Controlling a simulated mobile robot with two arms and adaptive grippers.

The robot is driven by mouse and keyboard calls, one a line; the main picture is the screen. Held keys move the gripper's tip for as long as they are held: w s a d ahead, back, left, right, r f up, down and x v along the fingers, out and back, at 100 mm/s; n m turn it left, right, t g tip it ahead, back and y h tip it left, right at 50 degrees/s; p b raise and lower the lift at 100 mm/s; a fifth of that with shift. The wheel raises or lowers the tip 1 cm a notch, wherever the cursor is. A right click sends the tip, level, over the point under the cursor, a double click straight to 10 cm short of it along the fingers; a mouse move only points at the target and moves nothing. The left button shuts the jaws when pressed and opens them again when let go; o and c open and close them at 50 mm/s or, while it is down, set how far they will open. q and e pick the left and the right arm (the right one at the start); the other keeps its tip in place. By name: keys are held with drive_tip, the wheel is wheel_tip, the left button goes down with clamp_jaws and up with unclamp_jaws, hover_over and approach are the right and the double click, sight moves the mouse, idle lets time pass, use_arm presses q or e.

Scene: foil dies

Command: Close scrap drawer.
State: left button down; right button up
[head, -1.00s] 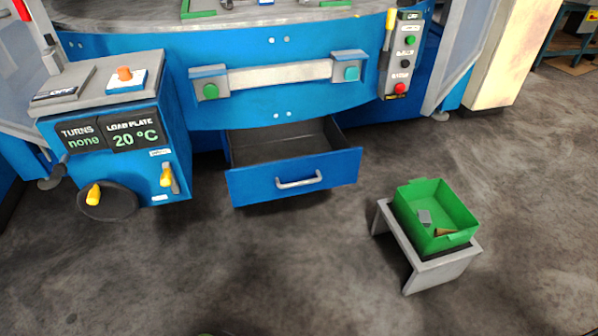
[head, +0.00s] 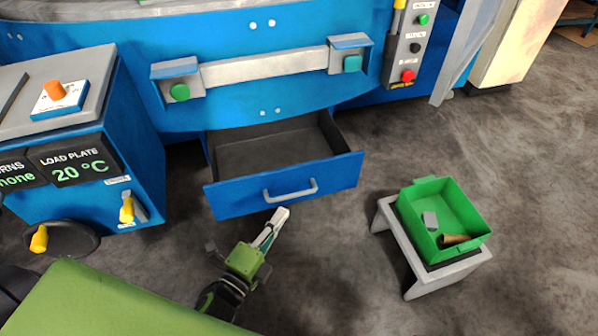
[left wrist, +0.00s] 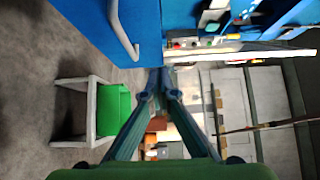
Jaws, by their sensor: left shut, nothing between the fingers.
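The scrap drawer (head: 235,196) is blue and pulled open below the blue machine, with a grey handle (head: 290,191) on its front. Its dark inside looks empty. My left gripper (head: 282,213) is shut and empty, just in front of the drawer front and a little below the handle. In the left wrist view the shut fingers (left wrist: 157,76) point ahead, and the drawer front (left wrist: 135,20) with its handle (left wrist: 122,30) is at the upper left. I cannot tell if the fingertips touch the drawer. My right gripper is not in view.
A green bin (head: 440,200) with a grey piece and a brown piece stands on a grey stand (head: 435,278) right of the drawer. A blue control box (head: 140,165) with yellow knobs is at the left. The floor between drawer and stand is clear.

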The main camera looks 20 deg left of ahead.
use_arm(q)
approach(300, 169)
drive_tip(key=w+d, duration=0.3)
drive_tip(key=d, duration=0.1)
drive_tip(key=shift+w+a+b, duration=0.3)
drive_tip(key=shift+w+a, duration=0.6)
drive_tip(key=shift+a, duration=0.05)
drive_tip(key=shift+w+a, duration=0.4)
drive_tip(key=shift+w, duration=0.1)
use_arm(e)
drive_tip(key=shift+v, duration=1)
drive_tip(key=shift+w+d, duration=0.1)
